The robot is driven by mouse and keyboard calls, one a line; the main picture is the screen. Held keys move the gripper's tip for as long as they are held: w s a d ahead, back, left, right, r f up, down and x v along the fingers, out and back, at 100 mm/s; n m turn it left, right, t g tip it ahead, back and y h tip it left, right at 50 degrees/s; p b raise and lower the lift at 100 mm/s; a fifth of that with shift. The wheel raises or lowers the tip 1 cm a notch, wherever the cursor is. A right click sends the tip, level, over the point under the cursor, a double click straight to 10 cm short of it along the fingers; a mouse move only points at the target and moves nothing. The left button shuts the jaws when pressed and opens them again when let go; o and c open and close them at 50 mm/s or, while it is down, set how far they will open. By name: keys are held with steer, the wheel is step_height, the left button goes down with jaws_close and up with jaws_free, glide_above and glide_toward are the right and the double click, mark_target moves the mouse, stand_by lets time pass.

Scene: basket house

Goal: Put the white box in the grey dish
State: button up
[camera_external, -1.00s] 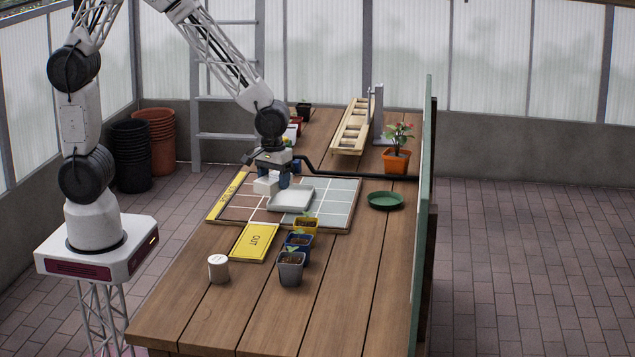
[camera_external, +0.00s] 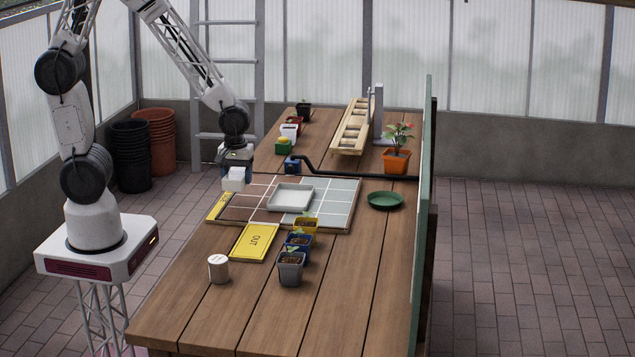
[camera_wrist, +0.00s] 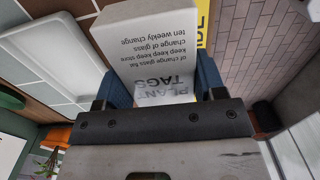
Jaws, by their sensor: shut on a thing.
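The white box (camera_external: 233,184) is held in my gripper (camera_external: 235,172) above the far left part of the tiled board. In the wrist view the white box (camera_wrist: 150,45) shows printed "PLANT TAGS" text and sits between the two blue fingers of my gripper (camera_wrist: 165,85), which are shut on it. The grey dish (camera_external: 290,198) is a shallow, pale square tray lying near the middle of the board, to the right of the box. The dish looks empty. The box is apart from the dish.
The tiled board (camera_external: 340,190) has a yellow strip at left. A yellow "OUT" plate (camera_external: 254,242), several small seedling pots (camera_external: 291,267), a white cup (camera_external: 218,268) and a green saucer (camera_external: 385,200) surround it. A dark pipe (camera_external: 350,175) and a green panel (camera_external: 424,210) stand near.

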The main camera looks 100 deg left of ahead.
steer(key=shift+w, duration=0.1)
glide_above(292, 199)
steer(key=shift+s+d+f, duration=0.1)
steer(key=shift+s+f, duration=0.35)
steer(key=shift+f, duration=0.25)
steer(key=shift+w, duration=0.1)
stand_by(0.3)
steer(key=shift+w+f, duration=0.1)
steer(key=shift+w, duration=0.15)
steer(key=shift+f, duration=1.7)
steer(key=shift+f, duration=0.15)
steer(key=o, duration=1)
steer(key=shift+c, duration=0.2)
